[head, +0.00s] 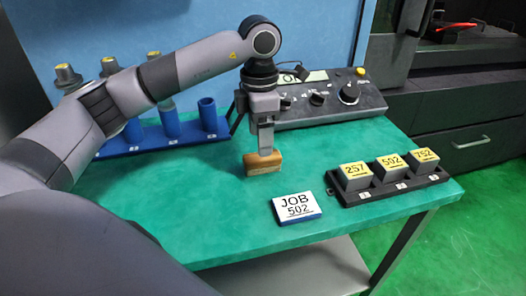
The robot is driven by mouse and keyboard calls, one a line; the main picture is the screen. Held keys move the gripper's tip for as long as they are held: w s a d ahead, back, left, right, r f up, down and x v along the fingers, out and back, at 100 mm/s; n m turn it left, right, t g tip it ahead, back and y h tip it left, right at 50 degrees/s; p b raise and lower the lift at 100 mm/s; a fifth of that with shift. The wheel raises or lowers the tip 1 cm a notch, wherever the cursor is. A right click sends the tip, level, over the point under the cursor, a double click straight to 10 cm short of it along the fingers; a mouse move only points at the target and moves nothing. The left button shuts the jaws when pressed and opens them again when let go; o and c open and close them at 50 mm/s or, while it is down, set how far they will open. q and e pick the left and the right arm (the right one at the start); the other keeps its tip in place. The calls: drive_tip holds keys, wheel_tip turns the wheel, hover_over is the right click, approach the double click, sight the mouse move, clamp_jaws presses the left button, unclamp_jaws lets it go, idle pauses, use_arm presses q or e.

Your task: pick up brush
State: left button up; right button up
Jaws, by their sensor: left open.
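The brush (262,166) appears to be a small wooden-brown block on the green table, near the middle of the head view. My left gripper (266,152) points straight down at it from above. Its fingertips are at the top of the brush and overlap it in the picture. The gripper is open, and I cannot tell whether the fingers touch the brush. The fingers hide part of the brush's top. My right gripper does not show.
A JOB 502 card (297,207) lies right of the brush. A black rack (402,188) holds blocks marked 257, 502 and 752. A control panel (335,110) stands behind. A blue holder (150,140) with tools is at left. The green table (215,225) is clear in front.

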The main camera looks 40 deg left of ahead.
sight(262, 163)
use_arm(q)
drive_tip(key=shift+w+f+p, duration=0.15)
drive_tip(key=shift+f, duration=1.65)
drive_tip(key=shift+w+f+p, duration=0.15)
drive_tip(key=shift+f, duration=1.6)
drive_tip(key=c, duration=1.1)
